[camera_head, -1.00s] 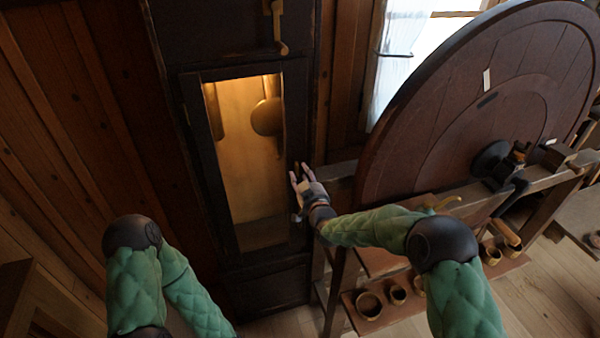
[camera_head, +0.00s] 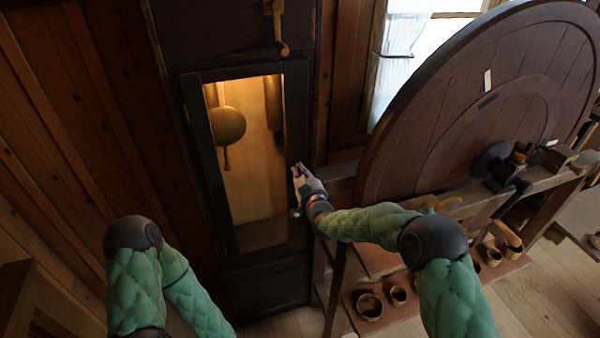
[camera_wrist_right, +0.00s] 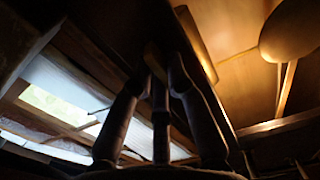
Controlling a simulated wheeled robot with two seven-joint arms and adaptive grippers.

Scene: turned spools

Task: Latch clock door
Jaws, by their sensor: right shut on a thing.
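The tall dark clock door (camera_head: 201,155) has a long glass pane and looks about flush with the case. I cannot tell whether it is fully closed. Behind the glass hangs a round brass pendulum (camera_head: 228,124), which also shows in the right wrist view (camera_wrist_right: 298,32). My right gripper (camera_head: 298,170) is at the door's right edge, about mid-height. In the right wrist view, its fingers (camera_wrist_right: 160,62) come together on a small dim brownish piece, apparently the latch (camera_wrist_right: 152,56). The fingers and shadow hide most of the latch. My left gripper is out of view.
A large round wooden wheel (camera_head: 410,130) on a wooden stand (camera_head: 343,172) is close to the right of my right arm. Small cups (camera_head: 369,305) stand on its low shelf. A brass handle (camera_head: 278,30) hangs on the upper case. Plank wall (camera_head: 80,130) fills the left.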

